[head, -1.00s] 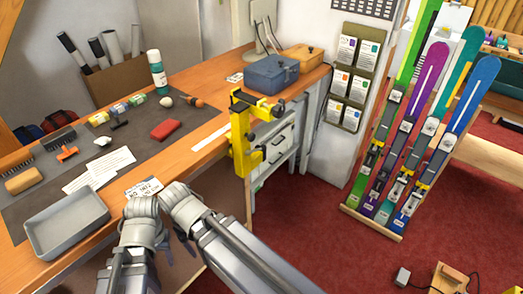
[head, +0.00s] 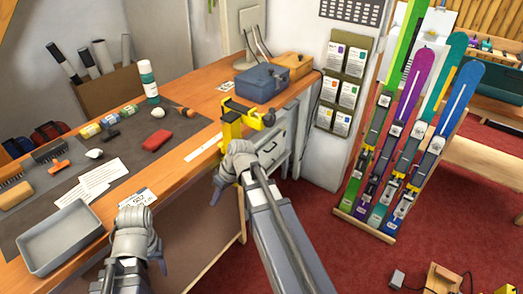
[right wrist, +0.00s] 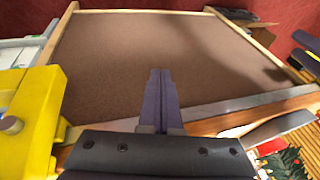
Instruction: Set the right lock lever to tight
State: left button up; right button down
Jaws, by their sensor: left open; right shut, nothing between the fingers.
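A yellow clamp (head: 232,126) with dark parts stands at the bench's front edge; its lower part is hidden behind my right gripper. In the right wrist view the yellow clamp (right wrist: 32,118) is large at the left, with a grey-blue round knob on it. I cannot make out a lock lever for certain. My right gripper (head: 217,191) is just in front of the clamp; its fingers (right wrist: 160,95) are shut and empty, to the right of the clamp in the wrist view. My left gripper (head: 140,235) is open near the bench's front edge, beside the grey tray.
The grey tray (head: 62,236) is on the bench at the left front. Blue toolbox (head: 266,80) and green-white bottle (head: 148,80) stand further back. A red block (head: 157,140) lies on the dark mat. A ski rack (head: 362,224) stands on the red carpet at right.

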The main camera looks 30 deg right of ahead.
jog(key=w+d+r+t, duration=0.1)
jog(key=d+r+t, duration=0.1)
jog(key=d, duration=0.7)
jog(key=w+d+r+t+p, duration=0.1)
jog(key=w+d+r+t, duration=0.1)
jog(key=d, duration=0.8)
jog(key=w+d+r+t, duration=0.2)
jog(key=d+r+t, duration=0.2)
jog(key=d, duration=0.6)
jog(key=shift+d+r+y, duration=0.15)
jog(key=shift+r+y, duration=0.15)
jog(key=shift+r, duration=0.4)
jog(key=s+f+b+x, duration=0.1)
jog(key=f+b+x, duration=0.1)
jog(key=b+x, duration=0.7)
jog(key=shift+f+x, duration=0.25)
jog(key=shift+x, duration=1.5)
jog(key=shift+s, duration=0.2)
